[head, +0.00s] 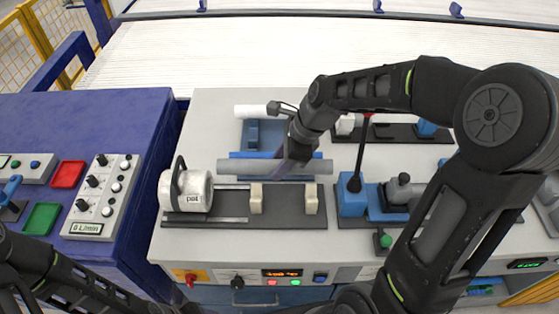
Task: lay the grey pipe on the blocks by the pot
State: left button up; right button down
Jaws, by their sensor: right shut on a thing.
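The grey pipe (240,167) lies crosswise, left to right, in the middle of the worktop in the head view. My right gripper (293,164) comes down from the upper right and is shut on the pipe, right of its middle. Two cream blocks, the left one (256,198) and the right one (312,200), stand on a dark base just below the pipe in the picture. The pipe appears apart from them; its exact height is hard to tell. The white pot (188,190), labelled "pot", stands at the left end of that base. My left gripper is out of view.
A white pipe (252,111) rests on a blue stand (262,132) behind. A blue fixture (352,198) with a black stem stands right of the blocks. A button panel (262,273) lines the front edge. A blue cabinet (140,120) with a control box stands left.

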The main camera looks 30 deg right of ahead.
aim_at(292, 174)
jog(key=shift+f+b, duration=4.5)
jog(key=shift+f, duration=0.8)
jog(key=c, duration=0.9)
grip_release()
jog(key=shift+o, duration=0.2)
jog(key=shift+r, duration=0.1)
jog(key=v, duration=0.7)
jog(key=shift+s+d+r, duration=0.1)
jog(key=shift+d+r, duration=0.05)
jog(key=shift+r, duration=0.15)
